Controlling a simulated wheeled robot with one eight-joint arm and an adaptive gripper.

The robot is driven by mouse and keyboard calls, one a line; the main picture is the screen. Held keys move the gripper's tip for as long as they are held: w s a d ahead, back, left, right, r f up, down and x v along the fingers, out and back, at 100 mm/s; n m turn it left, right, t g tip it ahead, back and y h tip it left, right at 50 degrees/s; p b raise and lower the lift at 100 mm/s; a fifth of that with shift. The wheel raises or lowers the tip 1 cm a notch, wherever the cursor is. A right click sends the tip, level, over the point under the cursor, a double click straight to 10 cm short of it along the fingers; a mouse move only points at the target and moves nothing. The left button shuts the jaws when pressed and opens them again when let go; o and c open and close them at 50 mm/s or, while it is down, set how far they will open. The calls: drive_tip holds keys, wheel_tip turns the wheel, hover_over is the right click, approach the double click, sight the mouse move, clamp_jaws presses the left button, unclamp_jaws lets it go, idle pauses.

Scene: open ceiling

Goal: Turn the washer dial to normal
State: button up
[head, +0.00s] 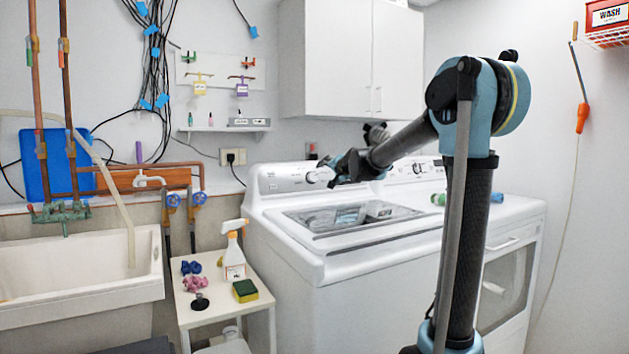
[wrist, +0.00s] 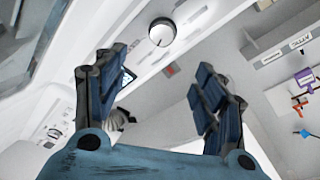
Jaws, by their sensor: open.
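The white washer (head: 300,230) stands left of my arm, with a control panel (head: 285,178) along its back. Its round dial (head: 313,177) is near the panel's right end, close to my fingertips. In the wrist view the dial (wrist: 162,32) is a white knob with a silver rim, ahead of the gap between my fingers. My gripper (head: 335,167) is open and empty; its two blue fingers stand apart in the wrist view (wrist: 160,65). No contact with the dial shows. The panel's setting labels are too small to read, so the dial's setting cannot be told.
A second white machine (head: 510,232) stands at the right, its panel partly behind my arm. White cabinets (head: 335,60) hang above. A small white table (head: 215,308) at the left holds a spray bottle (head: 234,258) and a sponge (head: 245,290). The washer's lid top is clear.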

sight(314, 177)
drive_tip(key=x, duration=1.7)
drive_tip(key=shift+s+a, duration=0.15)
drive_tip(key=shift+a, duration=0.05)
